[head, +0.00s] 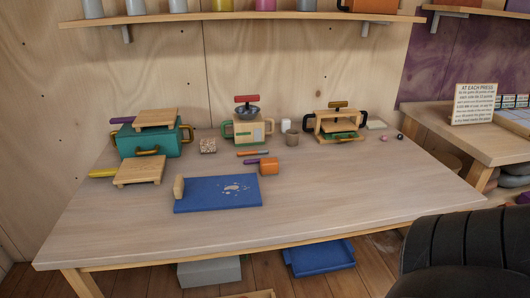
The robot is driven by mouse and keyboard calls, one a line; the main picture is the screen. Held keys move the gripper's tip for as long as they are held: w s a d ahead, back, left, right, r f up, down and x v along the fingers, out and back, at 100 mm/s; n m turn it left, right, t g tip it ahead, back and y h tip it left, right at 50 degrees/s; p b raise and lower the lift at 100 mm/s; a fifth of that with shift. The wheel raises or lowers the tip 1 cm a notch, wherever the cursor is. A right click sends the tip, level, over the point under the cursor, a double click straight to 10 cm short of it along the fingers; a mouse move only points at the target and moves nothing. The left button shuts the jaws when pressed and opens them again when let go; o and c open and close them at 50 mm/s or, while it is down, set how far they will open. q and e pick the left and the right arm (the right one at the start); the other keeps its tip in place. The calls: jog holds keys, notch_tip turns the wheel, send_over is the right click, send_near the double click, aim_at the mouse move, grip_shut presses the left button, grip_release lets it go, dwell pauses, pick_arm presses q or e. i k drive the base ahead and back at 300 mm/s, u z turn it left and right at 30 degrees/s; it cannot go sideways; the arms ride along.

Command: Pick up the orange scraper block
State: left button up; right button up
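An orange block (269,166) with a short purple handle (251,161) pointing left sits on the wooden table (340,195), just behind the right part of the blue board (200,200). It looks like the scraper block. A wooden piece (179,187) stands upright at the left edge of the blue board, and pale flecks (236,187) lie on the board. Neither of my grippers is in view, and nothing is touching the orange block.
Behind stand a teal box (170,143), a small press with a red handle (248,128) and a wooden press (340,122). A small wooden board (139,170) is at left. A dark chair (465,248) is at front right. The table's right front is clear.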

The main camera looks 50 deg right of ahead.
aim_at(269, 167)
jog(key=z, duration=0.6)
jog(key=i, duration=0.7)
jog(key=z, duration=0.65)
jog(key=k, duration=1)
jog(key=z, duration=1.65)
jog(key=i, duration=1.25)
jog(key=u, duration=2.7)
